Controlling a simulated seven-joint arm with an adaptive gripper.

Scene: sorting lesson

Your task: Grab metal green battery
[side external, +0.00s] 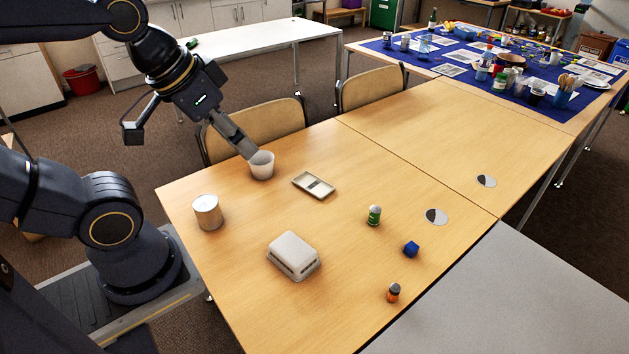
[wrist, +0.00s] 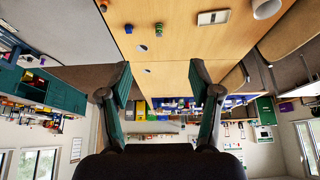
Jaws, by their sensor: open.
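The green battery (side external: 374,215) is a small green cylinder with a pale metal-looking end. It stands upright on the wooden table, right of the middle in the side external view. In the wrist view it shows small near the top (wrist: 158,29). My gripper (side external: 252,155) is up at the table's far left, by the white cup, well away from the battery. In the wrist view my gripper (wrist: 160,85) has its two fingers spread wide with nothing between them.
A white cup (side external: 262,165), a can (side external: 208,212), a small tray (side external: 314,185), a white box (side external: 293,256), a blue cube (side external: 411,249) and an orange bottle (side external: 393,293) stand on the table (side external: 330,235). Two round discs (side external: 436,216) lie at the right. Chairs stand behind.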

